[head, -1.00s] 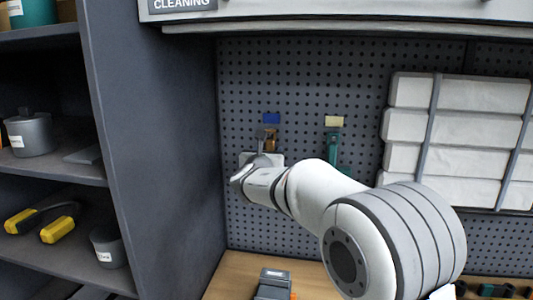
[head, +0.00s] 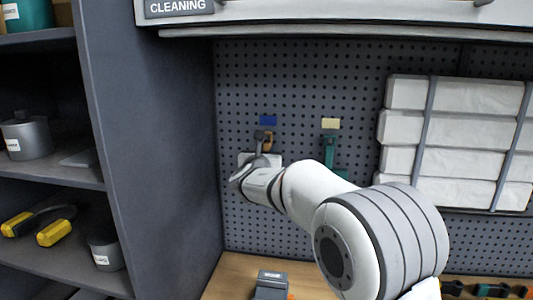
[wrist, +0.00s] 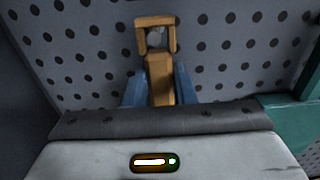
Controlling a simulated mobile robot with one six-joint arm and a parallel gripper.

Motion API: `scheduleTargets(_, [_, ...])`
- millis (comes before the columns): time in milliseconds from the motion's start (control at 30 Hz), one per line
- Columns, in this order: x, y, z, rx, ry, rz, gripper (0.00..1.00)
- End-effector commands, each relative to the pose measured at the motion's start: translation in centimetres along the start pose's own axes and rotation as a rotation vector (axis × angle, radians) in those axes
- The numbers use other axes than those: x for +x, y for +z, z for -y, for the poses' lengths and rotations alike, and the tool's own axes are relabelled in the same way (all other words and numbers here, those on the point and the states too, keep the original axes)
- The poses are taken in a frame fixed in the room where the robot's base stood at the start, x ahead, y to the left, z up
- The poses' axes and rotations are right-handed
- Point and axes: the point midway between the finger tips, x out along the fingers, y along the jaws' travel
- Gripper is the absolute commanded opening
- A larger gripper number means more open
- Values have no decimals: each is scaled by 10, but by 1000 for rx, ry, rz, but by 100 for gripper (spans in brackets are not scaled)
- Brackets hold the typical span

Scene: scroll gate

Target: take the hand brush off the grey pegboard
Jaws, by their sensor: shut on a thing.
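The hand brush has an orange-brown handle with a squared loop at its top, seen in the wrist view (wrist: 160,72). In the head view a bit of it (head: 268,142) shows below a blue tag (head: 268,121) on the grey pegboard (head: 295,75). My gripper (wrist: 160,88) is shut on the handle, one blue finger on each side. In the head view my gripper (head: 262,146) is partly hidden by my wrist. A pale round spot shows through the loop; I cannot tell whether the loop is on a peg. The brush's lower part is hidden.
A teal tool (head: 329,150) hangs close on the right under a cream tag (head: 331,124). Strapped white packs (head: 450,135) are farther right. A dark side panel (head: 165,150) stands at left. A grey box (head: 270,286) sits on the wooden worktop (head: 230,275) below.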

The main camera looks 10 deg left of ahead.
Motion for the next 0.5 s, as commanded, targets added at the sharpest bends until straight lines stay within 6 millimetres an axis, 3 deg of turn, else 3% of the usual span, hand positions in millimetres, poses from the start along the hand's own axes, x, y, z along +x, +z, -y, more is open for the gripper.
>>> scheduleTargets(500, [0, 8, 1, 1, -1, 2, 0])
